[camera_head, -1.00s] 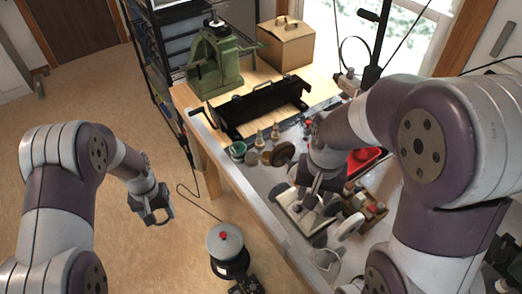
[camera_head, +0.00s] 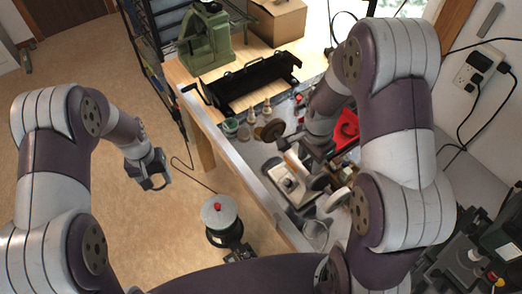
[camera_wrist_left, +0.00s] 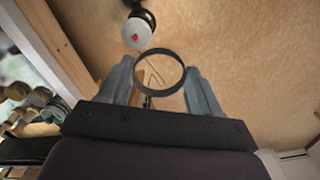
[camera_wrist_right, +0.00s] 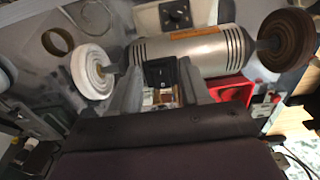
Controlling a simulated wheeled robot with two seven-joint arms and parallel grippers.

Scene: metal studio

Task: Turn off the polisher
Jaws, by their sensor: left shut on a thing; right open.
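The polisher (camera_wrist_right: 200,55) is a silver motor on the workbench, with a white wheel (camera_wrist_right: 92,72) at its left and a brown wheel (camera_wrist_right: 300,38) at its right in the right wrist view. A black switch box (camera_wrist_right: 160,73) sits on its near side. My right gripper (camera_wrist_right: 160,78) is open and empty, its fingers on either side of the switch box; contact cannot be told. My left gripper (camera_wrist_left: 158,76) is shut on a dark ring (camera_wrist_left: 160,51), above the floor left of the bench.
A grey machine with a red button (camera_head: 218,212) stands on the floor beside the bench. A black bending machine (camera_head: 250,85), a green press (camera_head: 207,40) and a cardboard box (camera_head: 278,20) are on the bench. A red container (camera_wrist_right: 232,87) lies beside the polisher.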

